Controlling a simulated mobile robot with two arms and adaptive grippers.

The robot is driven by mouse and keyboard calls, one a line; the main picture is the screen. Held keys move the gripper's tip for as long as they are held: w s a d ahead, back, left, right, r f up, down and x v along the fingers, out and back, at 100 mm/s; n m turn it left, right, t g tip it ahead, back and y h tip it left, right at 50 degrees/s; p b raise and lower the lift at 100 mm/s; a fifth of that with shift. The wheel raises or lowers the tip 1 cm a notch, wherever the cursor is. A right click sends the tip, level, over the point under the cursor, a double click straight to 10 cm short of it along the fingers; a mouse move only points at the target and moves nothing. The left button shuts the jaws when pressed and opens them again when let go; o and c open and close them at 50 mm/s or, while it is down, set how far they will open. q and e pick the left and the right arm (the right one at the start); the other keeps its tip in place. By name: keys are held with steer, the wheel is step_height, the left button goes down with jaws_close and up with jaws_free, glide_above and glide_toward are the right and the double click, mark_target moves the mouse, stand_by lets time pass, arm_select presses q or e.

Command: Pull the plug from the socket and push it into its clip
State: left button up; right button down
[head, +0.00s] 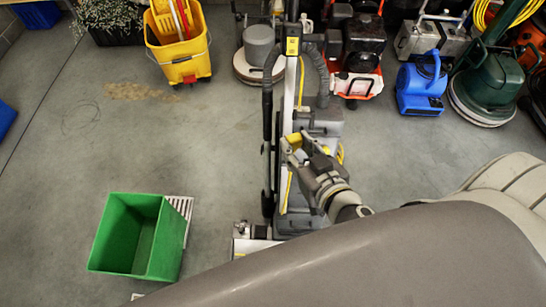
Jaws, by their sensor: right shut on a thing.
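My right gripper (295,144) is over the upright grey floor machine (318,122) in the middle of the head view. It is shut on a small yellow piece, which looks like the plug (293,137). The fingers partly cover it, and I cannot tell whether it is in or out of a socket. A yellow cord (301,78) runs along the machine's handle, and a bit of yellow shows right of the gripper. I cannot make out the socket or the clip for certain. My left gripper is not in view.
A green bin (130,238) stands open at the lower left beside a pale slatted grate (182,207). A yellow mop bucket (178,50), a blue blower (421,85) and other machines line the back. The concrete floor (160,140) left of the machine is clear.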

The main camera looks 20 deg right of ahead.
steer(key=shift+w, duration=0.25)
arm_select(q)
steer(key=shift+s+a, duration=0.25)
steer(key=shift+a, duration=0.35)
arm_select(e)
steer(key=shift+s+a+r, duration=0.25)
steer(key=shift+s+a, duration=0.05)
steer(key=shift+a, duration=0.05)
arm_select(q)
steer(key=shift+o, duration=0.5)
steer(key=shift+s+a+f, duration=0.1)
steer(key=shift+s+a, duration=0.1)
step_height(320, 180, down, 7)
steer(key=b, duration=0.7)
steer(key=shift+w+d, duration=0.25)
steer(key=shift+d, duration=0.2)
arm_select(e)
steer(key=w+f+m+g+h, duration=0.2)
steer(key=f, duration=1.2)
steer(key=w+f+m+g+h, duration=0.2)
steer(key=f+m, duration=0.1)
steer(key=f, duration=1.2)
steer(key=shift+w+d+g, duration=0.4)
steer(key=shift+d, duration=0.05)
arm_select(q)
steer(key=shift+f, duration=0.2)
arm_select(e)
steer(key=shift+f, duration=0.1)
